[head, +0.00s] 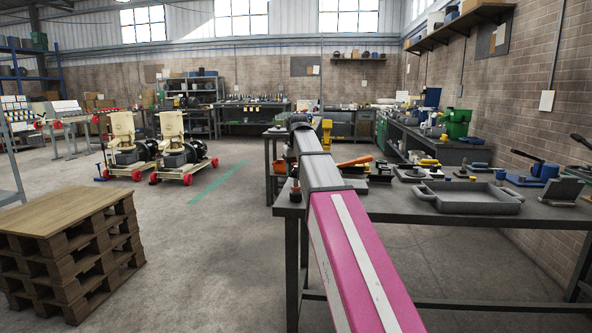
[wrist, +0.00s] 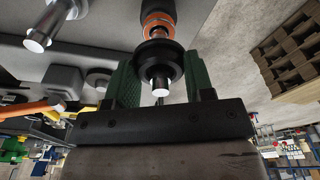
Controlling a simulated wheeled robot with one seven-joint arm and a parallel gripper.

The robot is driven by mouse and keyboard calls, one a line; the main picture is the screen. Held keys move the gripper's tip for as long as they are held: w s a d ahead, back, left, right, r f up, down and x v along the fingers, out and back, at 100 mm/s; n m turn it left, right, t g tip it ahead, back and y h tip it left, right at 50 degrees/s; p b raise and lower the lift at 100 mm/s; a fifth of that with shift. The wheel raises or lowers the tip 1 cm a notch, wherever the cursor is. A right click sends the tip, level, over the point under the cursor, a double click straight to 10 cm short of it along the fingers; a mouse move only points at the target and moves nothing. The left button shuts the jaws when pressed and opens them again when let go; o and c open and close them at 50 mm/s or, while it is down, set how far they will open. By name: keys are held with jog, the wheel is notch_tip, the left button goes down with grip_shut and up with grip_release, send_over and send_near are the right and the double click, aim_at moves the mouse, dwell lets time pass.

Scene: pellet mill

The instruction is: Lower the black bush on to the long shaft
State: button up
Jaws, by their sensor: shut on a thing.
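In the wrist view my gripper (wrist: 160,72) has its two green-padded fingers closed on either side of a black bush (wrist: 153,53). The bush appears to be around the long shaft (wrist: 160,84), whose bright metal end shows through it towards the camera. An orange ring (wrist: 158,22) and a black part lie further down the same shaft, beyond the bush. Bare metal shows between the orange ring and the bush. The bush's underside is hidden. In the head view my arm hides the gripper and the bush.
A second metal shaft (wrist: 40,38) stands to the left in the wrist view. An orange-handled tool (wrist: 38,108) lies near it. In the head view the grey bench (head: 400,206) carries a grey tray (head: 468,198) and several tools. A pallet stack (head: 70,250) stands on the floor at left.

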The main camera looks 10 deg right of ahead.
dwell(0.4)
jog(key=shift+f, duration=0.85)
jog(key=o, duration=1.9)
jog(key=shift+c, duration=0.2)
notch_tip(320, 180, up, 9)
jog(key=s, duration=0.1)
jog(key=shift+s, duration=0.2)
dwell(0.6)
